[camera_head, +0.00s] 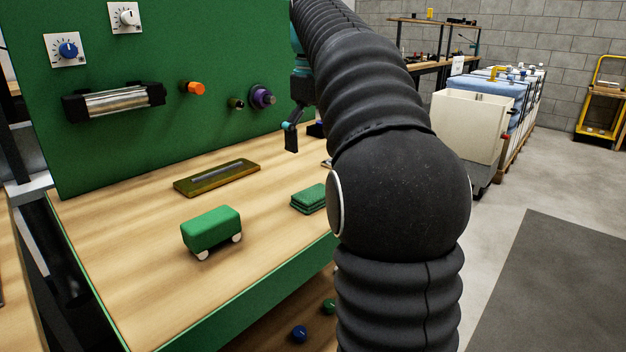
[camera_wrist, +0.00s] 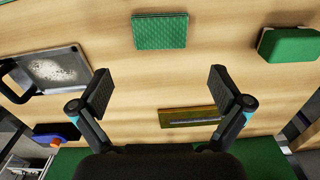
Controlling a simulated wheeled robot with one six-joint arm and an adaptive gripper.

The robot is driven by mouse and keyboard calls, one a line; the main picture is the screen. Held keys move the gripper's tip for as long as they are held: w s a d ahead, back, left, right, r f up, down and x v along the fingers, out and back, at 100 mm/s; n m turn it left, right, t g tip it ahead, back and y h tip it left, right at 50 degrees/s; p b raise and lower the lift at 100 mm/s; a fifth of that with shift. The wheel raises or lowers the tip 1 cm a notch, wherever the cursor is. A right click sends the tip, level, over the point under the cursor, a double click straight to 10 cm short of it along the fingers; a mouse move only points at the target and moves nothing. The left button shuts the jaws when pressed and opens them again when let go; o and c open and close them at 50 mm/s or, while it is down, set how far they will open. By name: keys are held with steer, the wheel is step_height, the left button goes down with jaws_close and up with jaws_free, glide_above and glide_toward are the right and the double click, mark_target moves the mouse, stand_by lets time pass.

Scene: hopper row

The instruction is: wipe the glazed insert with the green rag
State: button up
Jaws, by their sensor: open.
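The green rag (camera_head: 309,199) lies folded on the wooden bench, left of my arm. In the wrist view the rag (camera_wrist: 160,31) lies flat at the top middle, beyond my fingertips. A grey glossy panel with a pale speckled smear, which looks like the glazed insert (camera_wrist: 58,68), is at the left of the wrist view. In the head view my arm hides nearly all of it. My gripper (camera_wrist: 160,90) is open and empty above the bench, with bare wood between its fingers. It shows small and partly hidden in the head view (camera_head: 291,139).
A green block with white wheels (camera_head: 211,231) stands near the bench's front. A brass-coloured slotted plate (camera_head: 217,177) lies near the green panel (camera_head: 150,145), which carries knobs and a metal bar. A dark blue thing with an orange part (camera_wrist: 57,133) is by the insert.

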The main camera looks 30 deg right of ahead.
mark_target(314, 192)
step_height(314, 192, down, 11)
steer(key=shift+r+b, duration=0.1)
steer(key=shift+b, duration=1.1)
steer(key=c, duration=0.9)
steer(key=shift+r, duration=0.15)
step_height(314, 192, up, 2)
steer(key=p, duration=0.2)
steer(key=shift+r+p, duration=0.1)
steer(key=shift+p, duration=0.25)
steer(key=shift+r, duration=1.75)
